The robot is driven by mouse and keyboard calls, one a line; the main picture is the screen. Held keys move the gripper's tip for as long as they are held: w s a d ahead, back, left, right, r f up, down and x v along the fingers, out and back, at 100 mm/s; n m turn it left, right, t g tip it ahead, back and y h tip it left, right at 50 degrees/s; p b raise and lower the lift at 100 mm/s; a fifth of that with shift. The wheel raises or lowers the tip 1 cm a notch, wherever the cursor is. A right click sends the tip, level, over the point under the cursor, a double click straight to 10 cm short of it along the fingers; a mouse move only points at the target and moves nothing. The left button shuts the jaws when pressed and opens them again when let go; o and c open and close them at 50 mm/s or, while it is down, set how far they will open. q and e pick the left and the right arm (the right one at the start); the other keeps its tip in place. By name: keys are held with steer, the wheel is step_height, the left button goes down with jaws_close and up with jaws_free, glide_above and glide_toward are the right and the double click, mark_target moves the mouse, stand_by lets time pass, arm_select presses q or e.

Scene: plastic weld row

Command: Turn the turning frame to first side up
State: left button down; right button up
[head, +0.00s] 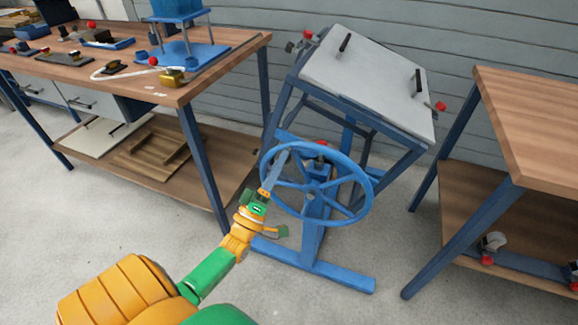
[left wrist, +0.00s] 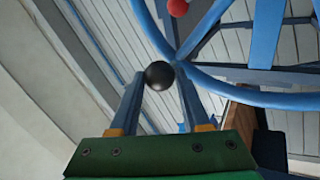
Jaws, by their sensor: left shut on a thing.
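The turning frame is a blue stand holding a light grey panel (head: 365,80), which is tilted, sloping down to the right. Two black handles are on the panel's upper face, and red knobs show at its ends. A blue spoked handwheel (head: 352,212) is on the stand's near side. My left gripper (head: 278,160) is at the wheel's upper left rim. In the left wrist view a black ball knob (left wrist: 159,75) sits between its fingertips, beside the blue rim (left wrist: 240,98), and the gripper is shut on it. My right gripper is out of view.
A wooden workbench (head: 215,62) with tools, fixtures and a lower shelf stands on the left. Another wooden table (head: 535,120) with a lower shelf stands close on the right. A grey slatted wall is behind the frame. The floor in front is clear.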

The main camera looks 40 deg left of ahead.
arm_select(q)
steer(key=a+f+n+y+b, duration=0.1)
steer(key=n, duration=0.1)
steer(key=a+f+n+y, duration=0.1)
steer(key=n, duration=0.1)
steer(key=s+a+f+n+y+b, duration=0.1)
steer(key=y, duration=0.1)
steer(key=shift+a+f+n+g+b, duration=0.1)
steer(key=shift+a+n+g+b, duration=0.1)
steer(key=shift+n+g+b, duration=0.15)
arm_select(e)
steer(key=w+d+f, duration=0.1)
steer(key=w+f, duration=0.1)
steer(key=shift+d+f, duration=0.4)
arm_select(q)
steer(key=shift+n+y, duration=0.25)
steer(key=shift+y, duration=0.05)
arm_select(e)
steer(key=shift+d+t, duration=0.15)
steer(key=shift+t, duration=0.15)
arm_select(q)
steer(key=c, duration=0.7)
jaws_free()
steer(key=shift+o, duration=0.2)
steer(key=b+v, duration=0.1)
steer(key=v, duration=0.6)
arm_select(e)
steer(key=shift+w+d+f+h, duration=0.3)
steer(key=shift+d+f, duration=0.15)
